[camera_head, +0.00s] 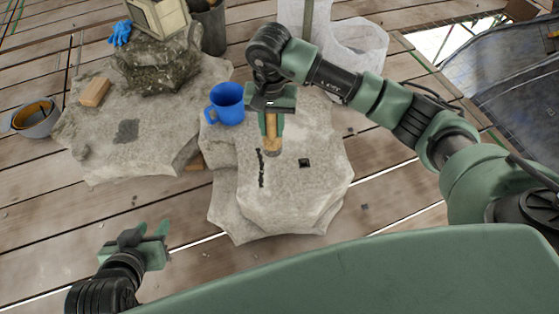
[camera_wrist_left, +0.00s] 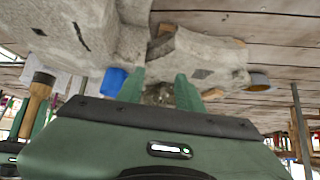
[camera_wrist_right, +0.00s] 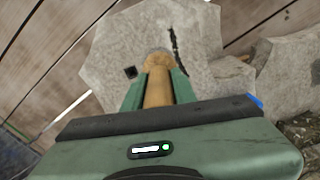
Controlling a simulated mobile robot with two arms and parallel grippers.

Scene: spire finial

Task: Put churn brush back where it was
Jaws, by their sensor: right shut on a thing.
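The churn brush has a tan wooden handle (camera_head: 271,128) and a short brush end pointing down at the stone block (camera_head: 305,205). My right gripper (camera_head: 270,112) is shut on the handle and holds the brush upright over the block. In the right wrist view the handle (camera_wrist_right: 158,90) lies between the fingers (camera_wrist_right: 155,88). I cannot tell whether the brush end touches the stone. The brush also shows in the left wrist view (camera_wrist_left: 36,108). My left gripper (camera_head: 160,232) is open and empty above the deck, left of the block; its fingers are apart in the left wrist view (camera_wrist_left: 160,92).
A blue mug (camera_head: 228,104) stands just left of the brush. A second stone (camera_head: 150,150) bears a wooden block (camera_head: 95,92). Buckets (camera_head: 36,118) stand at the far left, and blue gloves (camera_head: 120,33) lie at the back. The block's front top is clear apart from small dark marks.

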